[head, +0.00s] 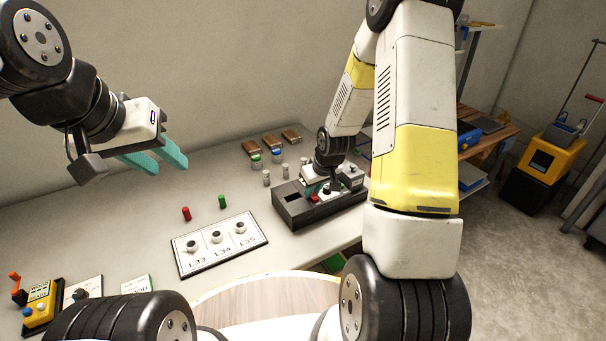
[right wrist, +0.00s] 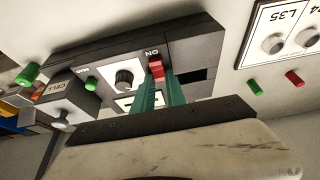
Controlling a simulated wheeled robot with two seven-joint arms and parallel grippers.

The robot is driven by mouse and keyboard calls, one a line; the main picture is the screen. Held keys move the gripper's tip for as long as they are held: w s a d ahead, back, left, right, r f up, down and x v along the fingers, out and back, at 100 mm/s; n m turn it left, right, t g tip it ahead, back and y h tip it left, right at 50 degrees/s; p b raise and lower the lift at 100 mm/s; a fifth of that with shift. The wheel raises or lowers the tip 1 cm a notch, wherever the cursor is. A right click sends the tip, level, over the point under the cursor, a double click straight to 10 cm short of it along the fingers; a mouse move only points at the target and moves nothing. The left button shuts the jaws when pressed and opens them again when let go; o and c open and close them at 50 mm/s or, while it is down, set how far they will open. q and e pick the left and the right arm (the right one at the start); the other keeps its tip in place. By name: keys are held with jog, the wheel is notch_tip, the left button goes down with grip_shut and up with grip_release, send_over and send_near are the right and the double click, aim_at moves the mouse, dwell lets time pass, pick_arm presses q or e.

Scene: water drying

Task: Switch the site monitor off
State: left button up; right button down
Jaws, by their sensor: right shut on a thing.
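The site monitor is a dark box (head: 291,214) on the bench, right of centre in the head view. The right wrist view shows its sloped face (right wrist: 200,50) upside down, with a round knob (right wrist: 124,78), a dark slot and a red switch (right wrist: 156,66) beside the word ON. My right gripper (right wrist: 162,82) has its teal fingers shut on the red switch; their tips partly hide it. In the head view the arm hides part of the box. My left gripper (head: 167,163) is open and empty, above the bench at the left.
A white board (head: 190,262) with several knobs labelled L33 to L35 lies left of the monitor. Red (head: 186,214) and green (head: 222,202) cylinders stand behind it. A block marked CELL (right wrist: 62,98) adjoins the monitor. Small jars and brown blocks (head: 271,142) stand behind.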

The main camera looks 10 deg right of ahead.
dwell(0.4)
jog(key=c, duration=1.4)
grip_release()
jog(key=shift+o, duration=0.2)
jog(key=v, duration=0.8)
jog(key=shift+s, duration=0.1)
